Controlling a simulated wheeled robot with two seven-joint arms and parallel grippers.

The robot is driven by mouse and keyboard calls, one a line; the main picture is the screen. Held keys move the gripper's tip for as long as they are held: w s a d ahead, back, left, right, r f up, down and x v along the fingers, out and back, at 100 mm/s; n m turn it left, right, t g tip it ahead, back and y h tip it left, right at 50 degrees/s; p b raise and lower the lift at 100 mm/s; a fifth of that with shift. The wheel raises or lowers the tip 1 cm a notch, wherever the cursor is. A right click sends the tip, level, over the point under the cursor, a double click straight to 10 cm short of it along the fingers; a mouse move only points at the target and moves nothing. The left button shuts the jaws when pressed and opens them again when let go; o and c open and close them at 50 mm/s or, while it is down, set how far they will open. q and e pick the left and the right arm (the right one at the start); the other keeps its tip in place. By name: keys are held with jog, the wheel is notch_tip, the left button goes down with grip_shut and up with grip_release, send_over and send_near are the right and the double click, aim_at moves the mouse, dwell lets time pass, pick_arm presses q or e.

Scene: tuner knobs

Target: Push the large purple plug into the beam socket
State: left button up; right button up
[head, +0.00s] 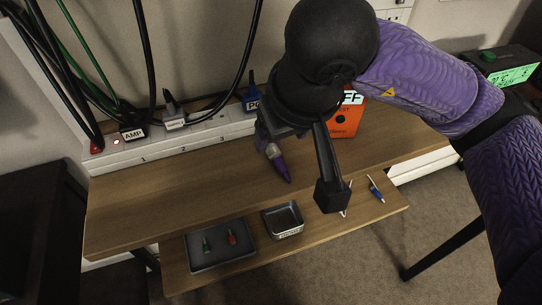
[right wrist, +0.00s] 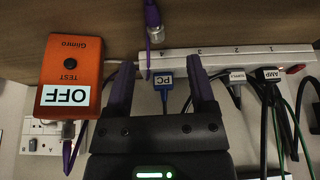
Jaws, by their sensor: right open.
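The large purple plug (head: 281,169) lies on the wooden top, below my right gripper in the head view, its grey metal end towards the back. In the right wrist view the plug (right wrist: 155,31) is at the top centre, beyond the fingertips and not between them. My right gripper (head: 265,138) is partly hidden by its own arm in the head view. In the right wrist view the gripper (right wrist: 160,66) is open, with two purple-sided fingers apart and empty. No socket labelled beam can be made out. My left gripper is not in view.
A white numbered power strip (head: 146,153) along the wall holds plugs labelled AMP and PC (head: 252,99). An orange tester (right wrist: 71,74) reading OFF stands beside it. A dark tray (head: 221,244) with small green and orange items and a small metal tray (head: 284,220) stand on the lower shelf.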

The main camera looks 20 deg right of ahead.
aim_at(274, 149)
jog(key=b+x, duration=0.2)
jog(key=x, duration=0.2)
jog(key=w+b+x, duration=0.1)
jog(key=x, duration=0.2)
jog(key=shift+w+d+f+b, duration=0.1)
jog(key=shift+d+f+b, duration=0.1)
jog(key=shift+b, duration=0.15)
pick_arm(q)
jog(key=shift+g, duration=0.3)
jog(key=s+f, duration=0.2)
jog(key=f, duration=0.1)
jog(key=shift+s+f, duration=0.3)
pick_arm(e)
jog(key=shift+r, duration=0.1)
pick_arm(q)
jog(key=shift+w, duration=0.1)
pick_arm(e)
jog(key=c, duration=0.4)
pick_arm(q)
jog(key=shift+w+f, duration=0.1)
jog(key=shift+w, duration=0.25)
pick_arm(e)
grip_shut()
